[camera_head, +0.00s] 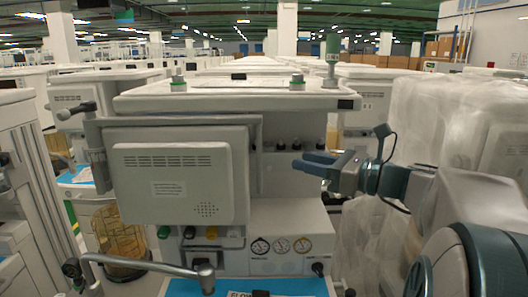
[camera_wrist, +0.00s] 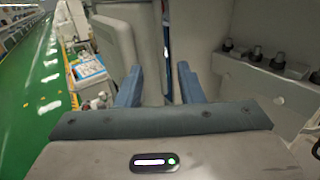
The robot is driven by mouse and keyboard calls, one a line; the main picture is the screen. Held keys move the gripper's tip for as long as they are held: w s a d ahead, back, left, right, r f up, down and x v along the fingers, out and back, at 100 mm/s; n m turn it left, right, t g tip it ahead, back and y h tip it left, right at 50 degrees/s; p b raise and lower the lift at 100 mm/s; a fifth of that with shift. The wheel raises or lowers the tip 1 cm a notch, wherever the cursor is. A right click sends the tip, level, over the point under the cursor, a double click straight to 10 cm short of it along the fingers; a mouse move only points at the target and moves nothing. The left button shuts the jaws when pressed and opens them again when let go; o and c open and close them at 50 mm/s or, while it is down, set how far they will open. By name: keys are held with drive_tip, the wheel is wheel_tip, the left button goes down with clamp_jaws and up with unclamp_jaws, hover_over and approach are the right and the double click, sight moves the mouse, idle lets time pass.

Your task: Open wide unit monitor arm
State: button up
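The grey monitor unit (camera_head: 175,185) stands at the front of the wide cart (camera_head: 225,101), its vented, labelled panel facing me. An upright grey frame edge (camera_head: 256,155) stands right of the panel. A hinged bracket (camera_head: 92,140) is at its left side. My gripper (camera_head: 306,163) comes in from the right, its blue fingers pointing left, right of the monitor and in front of the cart's face. In the wrist view my gripper (camera_wrist: 159,85) has its fingers apart with nothing visibly clamped. The pale monitor panel (camera_wrist: 117,45) is beyond the left finger. Contact with the frame cannot be told.
Gauges (camera_head: 280,245) and knobs sit on the cart below my gripper. A blue work surface (camera_head: 250,287) and a metal handle (camera_head: 150,265) are in front. A plastic-wrapped unit (camera_head: 420,120) stands to the right. Green floor (camera_wrist: 38,100) is open at left in the wrist view.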

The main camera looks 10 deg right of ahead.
drive_tip(key=p+x, duration=0.1)
drive_tip(key=x, duration=0.9)
drive_tip(key=shift+f, duration=0.1)
